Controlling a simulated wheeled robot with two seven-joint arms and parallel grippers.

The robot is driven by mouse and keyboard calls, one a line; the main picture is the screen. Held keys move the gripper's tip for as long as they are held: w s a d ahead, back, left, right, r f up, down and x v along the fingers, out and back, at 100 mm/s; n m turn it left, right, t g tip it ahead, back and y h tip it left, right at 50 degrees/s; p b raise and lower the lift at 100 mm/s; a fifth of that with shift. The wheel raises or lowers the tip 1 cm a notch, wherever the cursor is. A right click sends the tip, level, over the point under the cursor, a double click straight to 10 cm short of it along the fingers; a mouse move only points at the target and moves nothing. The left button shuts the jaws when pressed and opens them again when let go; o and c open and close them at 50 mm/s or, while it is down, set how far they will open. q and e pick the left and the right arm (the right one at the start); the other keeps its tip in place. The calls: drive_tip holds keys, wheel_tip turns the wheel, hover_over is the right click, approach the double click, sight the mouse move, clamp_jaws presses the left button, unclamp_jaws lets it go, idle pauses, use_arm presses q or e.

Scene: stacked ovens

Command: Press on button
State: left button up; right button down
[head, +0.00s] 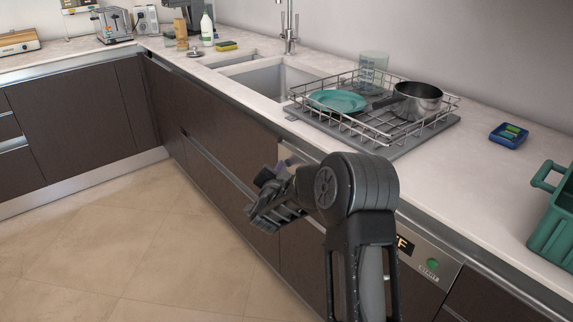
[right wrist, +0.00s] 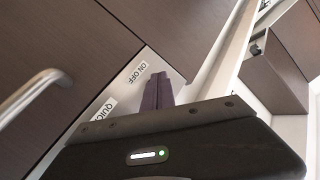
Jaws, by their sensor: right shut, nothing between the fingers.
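A pale control panel (head: 424,258) runs along the front under the counter. In the head view it shows a green round button (head: 432,264) at its right end and a dark display (head: 404,245). Contact cannot be told.
A dish rack (head: 385,130) with a teal plate (head: 338,101) and a pot (head: 418,99) stands on the counter above. A green crate (head: 555,225) and a blue box (head: 508,135) are at right. A metal handle (right wrist: 35,92) shows in the wrist view. The floor at left is clear.

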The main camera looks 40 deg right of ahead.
drive_tip(key=shift+a, duration=0.65)
drive_tip(key=shift+a, duration=0.1)
drive_tip(key=a, duration=0.5)
idle(0.9)
